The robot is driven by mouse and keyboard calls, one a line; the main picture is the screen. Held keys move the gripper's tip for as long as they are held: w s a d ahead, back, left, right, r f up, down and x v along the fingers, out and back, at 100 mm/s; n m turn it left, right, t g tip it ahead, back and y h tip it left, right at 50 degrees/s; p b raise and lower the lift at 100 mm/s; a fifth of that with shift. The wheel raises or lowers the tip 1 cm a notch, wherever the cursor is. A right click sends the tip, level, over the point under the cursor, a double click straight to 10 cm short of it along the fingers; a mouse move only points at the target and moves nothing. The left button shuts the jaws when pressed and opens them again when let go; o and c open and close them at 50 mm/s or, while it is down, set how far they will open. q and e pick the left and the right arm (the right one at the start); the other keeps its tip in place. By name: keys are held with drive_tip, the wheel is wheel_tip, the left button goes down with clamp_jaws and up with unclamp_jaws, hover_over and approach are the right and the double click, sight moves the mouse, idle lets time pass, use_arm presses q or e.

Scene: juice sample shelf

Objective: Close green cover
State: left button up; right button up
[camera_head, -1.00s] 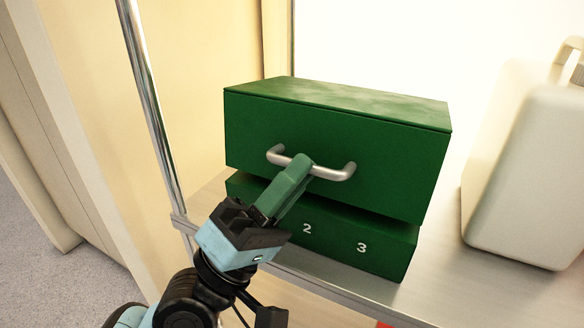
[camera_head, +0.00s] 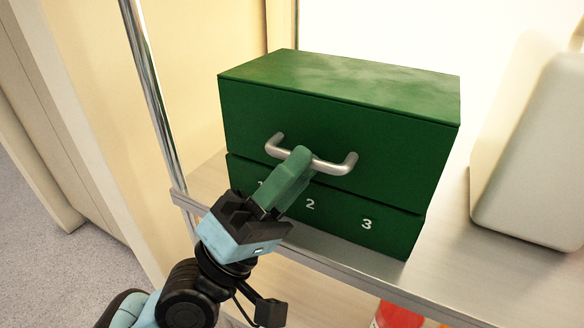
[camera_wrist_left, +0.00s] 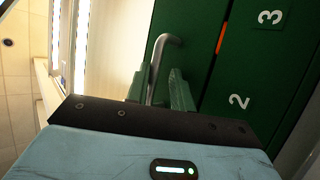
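The green cover (camera_head: 335,125) is the upper part of a dark green box, with a silver bar handle (camera_head: 335,167) on its front. It sits low over the green base (camera_head: 385,230), which bears white numbers. A thin dark seam shows between them. In the left wrist view the handle (camera_wrist_left: 156,68) runs between the two fingers, and an orange sliver (camera_wrist_left: 221,38) shows at the seam. The box's inside is hidden. My right gripper is not in view.
The box stands on a pale shelf (camera_head: 450,250) with a metal front edge. A chrome post (camera_head: 150,90) rises at the left. A white container (camera_head: 535,150) stands to the right. A red object (camera_head: 398,315) shows below the shelf.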

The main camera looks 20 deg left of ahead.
use_arm(q)
drive_tip(key=shift+w+f, duration=0.25)
drive_tip(key=shift+f, duration=0.05)
drive_tip(key=shift+s+a+f, duration=0.15)
drive_tip(key=shift+s+f, duration=0.1)
drive_tip(key=shift+f, duration=0.15)
drive_tip(key=v, duration=0.6)
drive_tip(key=shift+s+a+b, duration=0.25)
drive_tip(key=shift+s+b, duration=0.15)
drive_tip(key=shift+s, duration=0.15)
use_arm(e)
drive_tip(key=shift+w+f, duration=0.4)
use_arm(q)
drive_tip(key=shift+r, duration=0.1)
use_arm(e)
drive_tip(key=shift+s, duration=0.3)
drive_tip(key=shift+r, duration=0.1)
